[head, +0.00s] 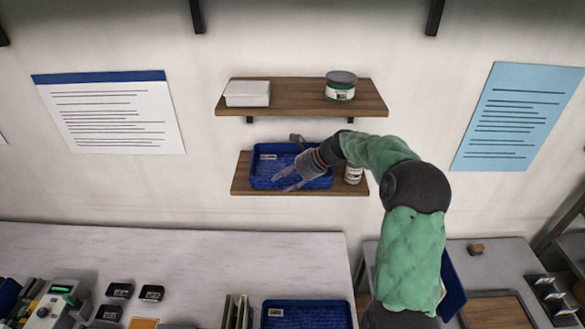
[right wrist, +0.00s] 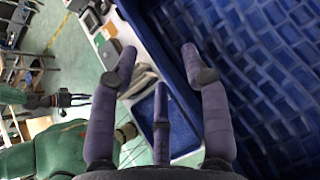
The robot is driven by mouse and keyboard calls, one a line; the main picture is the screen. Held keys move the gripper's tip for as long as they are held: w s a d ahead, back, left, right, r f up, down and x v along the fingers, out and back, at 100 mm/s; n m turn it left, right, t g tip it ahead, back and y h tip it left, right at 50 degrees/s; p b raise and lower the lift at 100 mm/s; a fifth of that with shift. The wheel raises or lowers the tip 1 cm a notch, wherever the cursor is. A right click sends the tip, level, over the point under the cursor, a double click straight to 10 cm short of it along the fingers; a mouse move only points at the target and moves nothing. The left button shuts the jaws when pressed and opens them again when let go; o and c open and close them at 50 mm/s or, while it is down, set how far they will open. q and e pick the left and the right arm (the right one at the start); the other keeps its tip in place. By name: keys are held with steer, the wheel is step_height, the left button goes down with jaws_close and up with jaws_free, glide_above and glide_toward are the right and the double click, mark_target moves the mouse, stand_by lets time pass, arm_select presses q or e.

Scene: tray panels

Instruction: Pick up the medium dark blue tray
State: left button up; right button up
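A dark blue tray (head: 262,172) with a white label sits on the lower wooden shelf; its woven-looking wall fills the right of the right wrist view (right wrist: 250,60). My right gripper (head: 287,182) is at its front side. In the right wrist view my right gripper (right wrist: 160,62) has its purple fingers spread apart, with the tray's edge running between them; I cannot tell if they touch it. Another dark blue tray (head: 306,303) lies on the table below. My left gripper (right wrist: 80,98) shows small in the right wrist view, its fingers seemingly apart.
A white jar (head: 353,174) stands just right of the shelf tray. The white table (head: 170,255) below has a wide clear stretch.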

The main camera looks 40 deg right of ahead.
jaws_close()
steer(key=shift+r, duration=0.15)
steer(key=shift+r+p, duration=0.5)
steer(key=shift+p, duration=0.2)
steer(key=shift+r, duration=0.2)
